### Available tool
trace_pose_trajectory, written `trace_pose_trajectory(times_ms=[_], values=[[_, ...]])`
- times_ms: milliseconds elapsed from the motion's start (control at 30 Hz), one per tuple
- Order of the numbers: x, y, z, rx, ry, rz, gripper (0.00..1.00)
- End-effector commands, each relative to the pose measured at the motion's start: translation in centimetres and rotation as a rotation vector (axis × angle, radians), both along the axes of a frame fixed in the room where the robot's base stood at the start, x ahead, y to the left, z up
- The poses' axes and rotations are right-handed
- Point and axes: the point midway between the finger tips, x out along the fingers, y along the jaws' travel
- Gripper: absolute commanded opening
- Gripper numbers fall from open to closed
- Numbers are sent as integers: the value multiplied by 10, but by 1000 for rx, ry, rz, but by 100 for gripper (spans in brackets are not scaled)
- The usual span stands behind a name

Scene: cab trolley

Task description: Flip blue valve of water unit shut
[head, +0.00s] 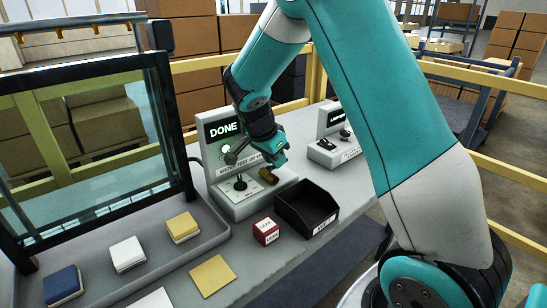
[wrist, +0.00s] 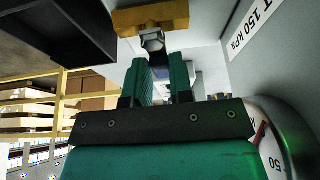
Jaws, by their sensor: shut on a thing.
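The water unit (head: 213,165) is a grey test stand whose dark panel reads DONE, with a lit green lamp below it. A brass-coloured valve body (head: 268,176) sits at its right side, and in the wrist view the brass block (wrist: 150,18) has a grey stem. My gripper (head: 274,158) is at this valve, and its teal fingers (wrist: 157,75) reach up to the stem. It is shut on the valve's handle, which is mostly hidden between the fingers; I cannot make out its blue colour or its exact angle.
A black open bin (head: 306,208) and a red-and-white box (head: 265,231) stand in front of the unit. A second, smaller unit (head: 333,150) is behind to the right. A grey tray (head: 95,245) with several coloured blocks and a glass screen (head: 85,150) are at left.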

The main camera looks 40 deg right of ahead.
Motion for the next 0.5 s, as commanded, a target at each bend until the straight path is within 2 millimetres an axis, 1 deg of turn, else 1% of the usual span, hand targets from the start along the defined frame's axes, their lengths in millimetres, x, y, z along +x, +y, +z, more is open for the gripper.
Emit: trace_pose_trajectory(times_ms=[200,500], values=[[-1,0,0,-1,-2,-49,0],[-1,0,0,-1,-2,-61,0]])
